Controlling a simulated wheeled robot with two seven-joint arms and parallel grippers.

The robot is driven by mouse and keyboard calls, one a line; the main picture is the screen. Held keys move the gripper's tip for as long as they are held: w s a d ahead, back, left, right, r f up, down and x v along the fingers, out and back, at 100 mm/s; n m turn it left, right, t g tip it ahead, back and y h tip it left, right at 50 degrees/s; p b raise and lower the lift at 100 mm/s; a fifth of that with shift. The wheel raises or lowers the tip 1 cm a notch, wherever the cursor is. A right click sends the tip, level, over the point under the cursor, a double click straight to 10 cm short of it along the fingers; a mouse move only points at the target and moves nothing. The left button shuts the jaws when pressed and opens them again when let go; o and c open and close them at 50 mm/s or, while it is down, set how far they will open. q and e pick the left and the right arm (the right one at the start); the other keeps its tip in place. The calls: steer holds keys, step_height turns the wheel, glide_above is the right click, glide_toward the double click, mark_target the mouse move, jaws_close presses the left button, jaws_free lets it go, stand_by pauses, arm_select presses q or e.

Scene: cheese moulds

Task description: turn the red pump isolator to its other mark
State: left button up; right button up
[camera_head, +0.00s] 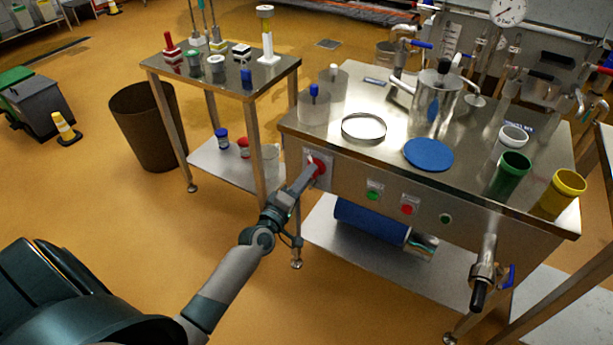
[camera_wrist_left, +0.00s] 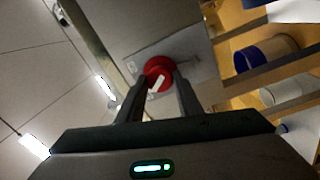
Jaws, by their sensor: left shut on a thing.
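The red pump isolator (camera_head: 319,168) is a round red knob on a plate at the left end of the steel table's front panel. In the left wrist view the isolator (camera_wrist_left: 158,72) shows a white bar lying at a slant. My left gripper (camera_head: 312,175) reaches it from the front, and in the left wrist view its two fingers (camera_wrist_left: 160,85) stand on either side of the knob, shut on it. The marks on the plate cannot be read. My right gripper is not in view.
The same panel carries a green button (camera_head: 373,195) and a red button (camera_head: 407,209) to the right. A blue disc (camera_head: 428,155), a metal ring (camera_head: 364,127) and several cups stand on the steel table (camera_head: 340,150). A side table (camera_head: 225,85) stands to the left.

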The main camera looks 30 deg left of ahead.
arm_select(q)
steer(key=shift+n, duration=0.9)
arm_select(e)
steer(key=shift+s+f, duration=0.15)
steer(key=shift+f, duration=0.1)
arm_select(q)
steer(key=o, duration=1)
steer(key=shift+o, duration=0.2)
steer(key=s+b, duration=0.1)
steer(key=s, duration=1.6)
steer(key=shift+s+f, duration=0.15)
steer(key=shift+f, duration=0.25)
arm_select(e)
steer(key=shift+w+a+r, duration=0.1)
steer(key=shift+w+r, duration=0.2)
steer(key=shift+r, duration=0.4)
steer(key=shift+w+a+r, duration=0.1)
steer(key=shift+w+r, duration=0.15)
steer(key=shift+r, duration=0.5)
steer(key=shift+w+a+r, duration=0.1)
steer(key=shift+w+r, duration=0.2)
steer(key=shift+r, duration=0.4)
